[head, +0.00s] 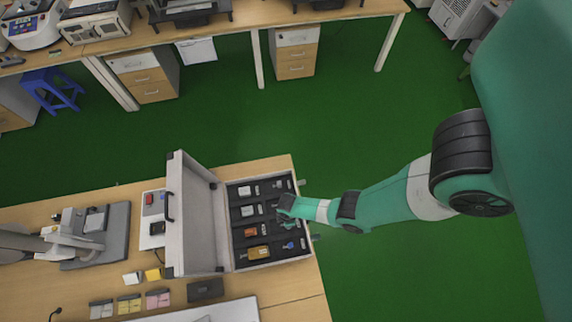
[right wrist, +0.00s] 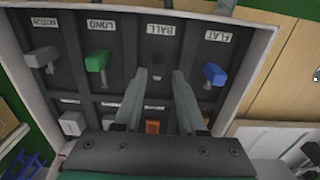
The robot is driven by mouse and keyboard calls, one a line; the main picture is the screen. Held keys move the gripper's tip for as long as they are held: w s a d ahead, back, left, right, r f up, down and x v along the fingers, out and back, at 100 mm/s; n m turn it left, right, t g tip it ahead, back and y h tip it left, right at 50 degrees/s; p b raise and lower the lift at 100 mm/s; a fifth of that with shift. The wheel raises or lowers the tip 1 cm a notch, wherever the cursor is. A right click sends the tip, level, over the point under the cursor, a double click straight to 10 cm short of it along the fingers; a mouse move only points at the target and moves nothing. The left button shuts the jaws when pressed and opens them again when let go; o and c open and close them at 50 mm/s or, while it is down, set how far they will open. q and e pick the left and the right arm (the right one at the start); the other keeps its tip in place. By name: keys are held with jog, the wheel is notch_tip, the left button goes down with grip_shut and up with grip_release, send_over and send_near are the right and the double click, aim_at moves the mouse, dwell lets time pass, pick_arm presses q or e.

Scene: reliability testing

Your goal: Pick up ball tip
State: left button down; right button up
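The open tool case (head: 191,215) stands on the wooden table, with its dark foam compartments facing up. In the right wrist view, a dark tip (right wrist: 154,72) sits in the compartment labelled BALL (right wrist: 161,30). It is small and dark, so its shape is hard to make out. My right gripper (right wrist: 159,76) is open, with its two fingers on either side of that compartment and nothing visibly held. In the head view, my right gripper (head: 284,214) reaches over the case's right part and hides some compartments.
A green tip (right wrist: 96,61) under LONG and a blue tip (right wrist: 214,74) under FLAT flank the BALL compartment. A grey tip (right wrist: 42,57) lies under NOTCH. The case's upright lid borders the left side. A grey instrument (head: 105,233) stands farther left.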

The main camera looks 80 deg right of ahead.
notch_tip(320, 180, down, 5)
jog(key=b, duration=0.4)
jog(key=shift+d+f, duration=0.15)
jog(key=shift+w+r, duration=0.1)
jog(key=shift+r, duration=0.1)
grip_shut()
